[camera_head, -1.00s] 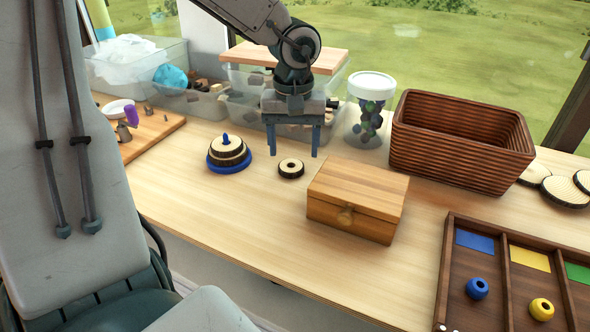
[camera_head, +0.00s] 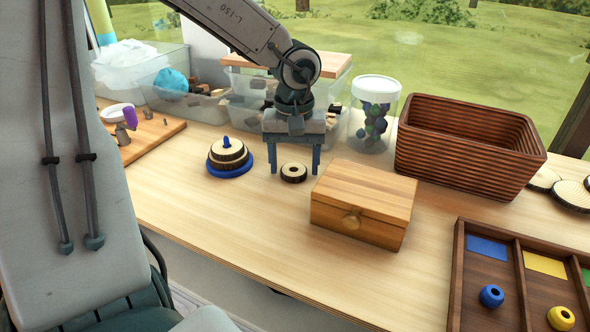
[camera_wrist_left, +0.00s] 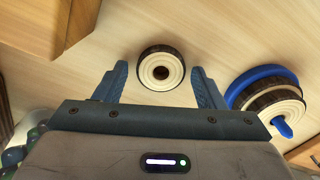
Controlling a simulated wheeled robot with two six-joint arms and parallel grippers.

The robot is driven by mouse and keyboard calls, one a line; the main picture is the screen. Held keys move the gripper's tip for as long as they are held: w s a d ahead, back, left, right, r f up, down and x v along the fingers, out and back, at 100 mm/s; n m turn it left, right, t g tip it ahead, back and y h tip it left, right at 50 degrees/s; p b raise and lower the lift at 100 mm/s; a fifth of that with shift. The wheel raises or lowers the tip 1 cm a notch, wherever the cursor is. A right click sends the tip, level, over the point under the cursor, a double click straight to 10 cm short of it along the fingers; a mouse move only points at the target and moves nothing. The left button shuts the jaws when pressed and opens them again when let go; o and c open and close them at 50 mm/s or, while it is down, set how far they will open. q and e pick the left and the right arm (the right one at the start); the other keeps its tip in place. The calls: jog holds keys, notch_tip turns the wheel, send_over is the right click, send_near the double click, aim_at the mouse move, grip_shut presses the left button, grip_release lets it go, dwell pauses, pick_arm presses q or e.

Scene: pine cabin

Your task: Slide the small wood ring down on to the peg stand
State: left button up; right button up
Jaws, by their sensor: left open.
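The small wood ring (camera_head: 293,172) lies flat on the table, pale with dark bark edge and a dark centre hole. It also shows in the left wrist view (camera_wrist_left: 161,70). The peg stand (camera_head: 229,171) stands to its left, with a blue base, wood rings stacked on it and a blue peg tip sticking out on top; the left wrist view shows it at right (camera_wrist_left: 268,92). My left gripper (camera_head: 294,172) is open, pointing down, with one finger on each side of the small ring. My right gripper is not in view.
A wooden box (camera_head: 363,203) sits close on the right of the ring. A clear jar (camera_head: 373,113) and clear bins (camera_head: 278,99) stand behind, a brown basket (camera_head: 467,146) at back right. A sorting tray (camera_head: 459,290) is at front right. The table front is clear.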

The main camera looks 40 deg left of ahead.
pick_arm(q)
jog(key=c, duration=1)
jog(key=shift+o, duration=0.2)
notch_tip(320, 180, up, 7)
jog(key=p, duration=0.5)
jog(key=shift+f, duration=0.2)
jog(key=shift+p, duration=0.3)
